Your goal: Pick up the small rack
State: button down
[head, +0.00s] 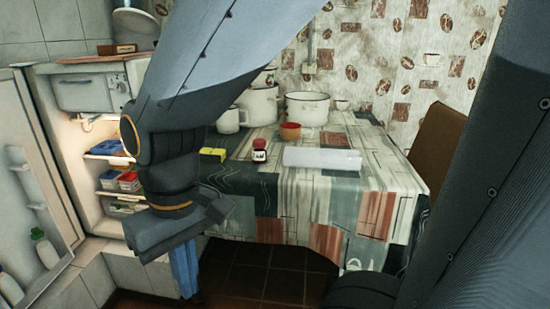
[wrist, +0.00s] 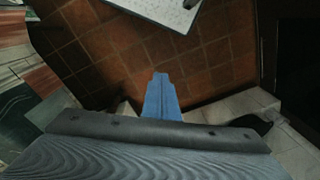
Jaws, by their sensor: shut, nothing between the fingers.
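I cannot make out a small rack for certain in either view. My gripper (head: 187,288) points down in front of the open fridge, left of the table; its blue fingers are together and hold nothing. In the wrist view the shut fingers (wrist: 160,78) show over a brown tiled floor, with no object at their tips. My arm hides part of the fridge and the table's left end.
A patterned cloth covers the table (head: 345,195). On it stand enamel pots (head: 307,108), a red jar (head: 260,150), a yellow sponge-like block (head: 213,154), an orange bowl (head: 290,131) and a white roll (head: 322,158). The open fridge (head: 88,180) holds several packages. A chair (head: 437,148) stands right.

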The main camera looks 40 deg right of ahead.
aim_at(293, 157)
jog(key=z, duration=2.3)
jog(key=i, duration=0.6)
jog(key=u, duration=2.45)
